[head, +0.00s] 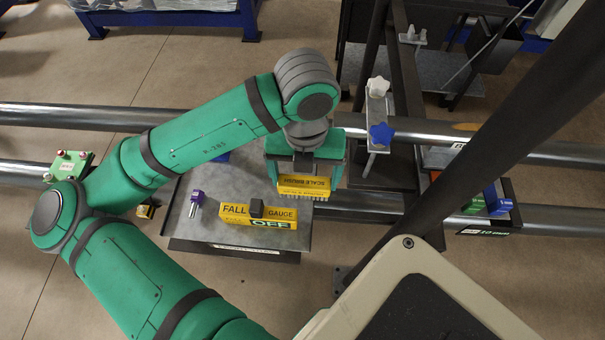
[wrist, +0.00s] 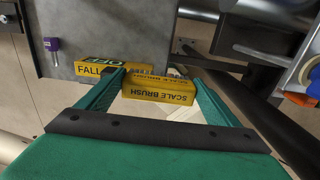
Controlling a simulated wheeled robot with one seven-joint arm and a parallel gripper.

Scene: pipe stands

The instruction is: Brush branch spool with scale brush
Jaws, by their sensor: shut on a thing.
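The scale brush (head: 304,186), a yellow block with black lettering and pale bristles along its lower edge, is gripped in my gripper (head: 305,170). In the wrist view the brush (wrist: 158,90) sits crosswise between the two green fingers of my gripper (wrist: 160,80), which are shut on it. In the head view the brush appears above the right edge of a grey tray. I cannot tell which pipe part is the branch spool. Long steel pipes (head: 470,133) run across behind and beside my gripper, and no contact with the brush is visible.
The grey tray (head: 185,222) holds a yellow fall gauge block (head: 235,212) and a purple-headed tool (head: 196,200). A dark diagonal post (head: 490,125) and blue and green blocks are further right.

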